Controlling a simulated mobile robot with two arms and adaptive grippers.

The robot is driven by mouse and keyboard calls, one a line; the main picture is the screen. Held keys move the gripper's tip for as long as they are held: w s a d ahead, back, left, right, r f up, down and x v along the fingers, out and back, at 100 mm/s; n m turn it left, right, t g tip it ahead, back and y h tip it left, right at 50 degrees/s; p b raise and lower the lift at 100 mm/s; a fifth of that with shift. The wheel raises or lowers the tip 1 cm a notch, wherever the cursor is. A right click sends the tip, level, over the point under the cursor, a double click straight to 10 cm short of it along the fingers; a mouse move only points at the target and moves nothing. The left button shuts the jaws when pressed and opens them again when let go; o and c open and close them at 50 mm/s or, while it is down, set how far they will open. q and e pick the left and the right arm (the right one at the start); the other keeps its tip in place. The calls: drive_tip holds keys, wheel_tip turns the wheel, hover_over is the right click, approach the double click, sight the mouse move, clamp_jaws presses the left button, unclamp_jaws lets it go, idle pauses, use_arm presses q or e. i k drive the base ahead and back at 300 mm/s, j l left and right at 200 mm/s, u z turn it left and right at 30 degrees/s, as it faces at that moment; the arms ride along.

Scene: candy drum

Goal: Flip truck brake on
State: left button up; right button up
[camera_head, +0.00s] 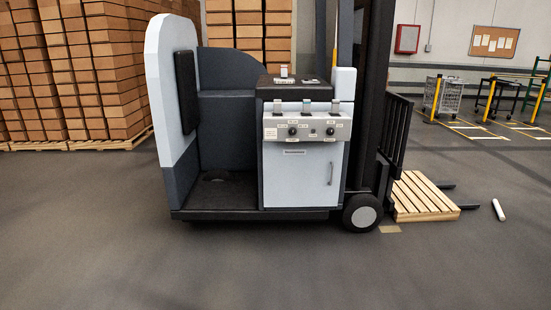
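A grey and white lift truck (225,112) stands ahead of me in the middle of the head view. Its control panel (310,122) faces me, above a white cabinet door with a handle. Two dark round knobs, a left one (292,131) and a right one (330,132), sit on the panel's front. Three small levers stand along its top edge: left (278,108), middle (307,106) and right (335,108). The labels are too small to read, so I cannot tell which control is the brake or how it is set. Neither of my grippers is in view.
Stacked boxes (95,70) on pallets stand behind the truck at left. A wooden pallet (423,196) lies by the forks at right, with a white cylinder (498,210) on the floor beyond. Yellow posts and carts stand at the back right. The floor before the truck is clear.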

sight(284, 68)
drive_tip(key=i, duration=1.7)
drive_tip(key=i+j+z, duration=0.2)
drive_tip(key=i, duration=1.5)
drive_tip(key=l, duration=0.1)
